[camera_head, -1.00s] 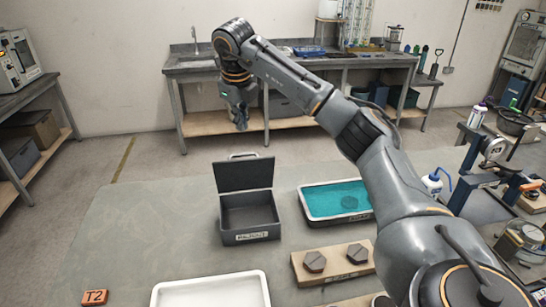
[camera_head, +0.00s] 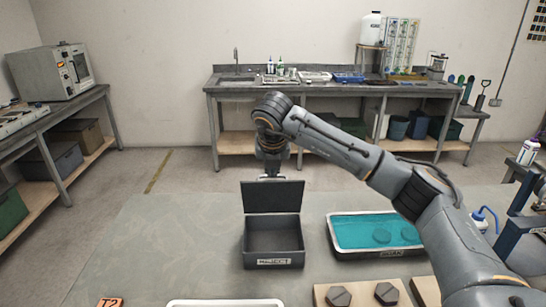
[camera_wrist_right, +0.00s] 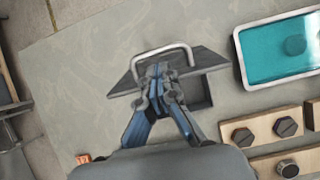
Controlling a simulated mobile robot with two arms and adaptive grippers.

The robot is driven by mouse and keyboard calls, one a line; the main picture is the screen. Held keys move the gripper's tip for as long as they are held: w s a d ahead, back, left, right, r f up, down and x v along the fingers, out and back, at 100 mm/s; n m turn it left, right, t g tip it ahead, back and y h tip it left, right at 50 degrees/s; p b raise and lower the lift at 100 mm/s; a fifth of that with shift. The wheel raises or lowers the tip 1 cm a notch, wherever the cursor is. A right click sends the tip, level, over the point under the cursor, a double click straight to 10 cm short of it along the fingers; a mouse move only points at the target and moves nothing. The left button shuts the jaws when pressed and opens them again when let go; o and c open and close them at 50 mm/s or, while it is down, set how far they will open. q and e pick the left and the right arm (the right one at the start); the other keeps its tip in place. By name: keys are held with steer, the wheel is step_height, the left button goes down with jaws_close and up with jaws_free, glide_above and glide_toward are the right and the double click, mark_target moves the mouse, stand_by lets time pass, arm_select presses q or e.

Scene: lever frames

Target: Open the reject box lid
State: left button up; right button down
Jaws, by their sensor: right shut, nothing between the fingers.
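The dark reject box (camera_head: 273,263) stands on the grey-green table with its label facing me. Its lid (camera_head: 272,197) is open and stands up at the back edge; the inside looks empty. My right gripper (camera_head: 272,174) is just behind the top of the lid, partly hidden by it. In the right wrist view the right gripper (camera_wrist_right: 157,72) is shut and empty over the lid (camera_wrist_right: 207,58), close to its pale bar handle (camera_wrist_right: 165,49). I cannot tell whether the fingers touch the lid or handle. My left gripper is not in view.
A tray of teal liquid (camera_head: 343,247) stands right of the box, under my right arm. Wooden blocks with hex pieces (camera_head: 338,296) and a white tray (camera_head: 225,303) lie at the front. The table left of the box is clear, except an orange T2 tag (camera_head: 110,302).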

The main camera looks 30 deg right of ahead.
steer(key=shift+x, duration=1.15)
steer(key=shift+p, duration=0.3)
steer(key=shift+w+d+r+g+p, duration=0.3)
steer(key=shift+w+g+p, duration=0.1)
steer(key=shift+w+p, duration=0.2)
steer(key=shift+y, duration=0.3)
steer(key=shift+w+d+f, duration=0.1)
steer(key=shift+w+d, duration=0.2)
steer(key=shift+w, duration=0.35)
steer(key=shift+w+d+f, duration=0.1)
steer(key=shift+w+d, duration=0.25)
steer(key=shift+w, duration=0.35)
steer(key=shift+w+d+f, duration=0.1)
steer(key=shift+w+d, duration=0.2)
steer(key=shift+w, duration=0.35)
steer(key=shift+r, duration=0.1)
